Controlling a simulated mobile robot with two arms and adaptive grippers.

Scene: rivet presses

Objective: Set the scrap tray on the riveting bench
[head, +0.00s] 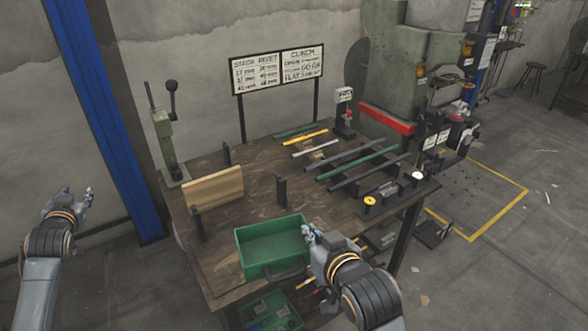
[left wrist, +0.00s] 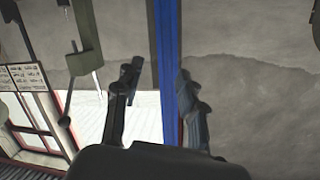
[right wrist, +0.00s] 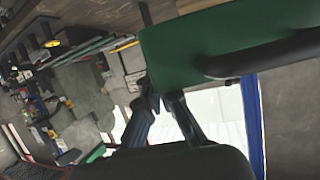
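The scrap tray (head: 262,268), a green open box with a dark handle, is at the front edge of the riveting bench (head: 243,212) and looks level and empty. I cannot tell whether it touches the bench top. My right gripper (head: 312,236) is at its right rim, its fingers close together on the edge. In the right wrist view, the green tray wall (right wrist: 185,55) and dark handle stand right at the fingertips (right wrist: 162,92). My left gripper (head: 82,196) is off to the left of the bench, empty, with its fingers apart in the left wrist view (left wrist: 157,85).
A wooden board (head: 214,188) stands behind the tray on the left. Coloured rods (head: 358,163) lie on racks at the right. A hand press (head: 166,140) stands at the back left corner. Green bins (head: 272,318) are on the shelf below. A blue post (head: 103,110) rises left.

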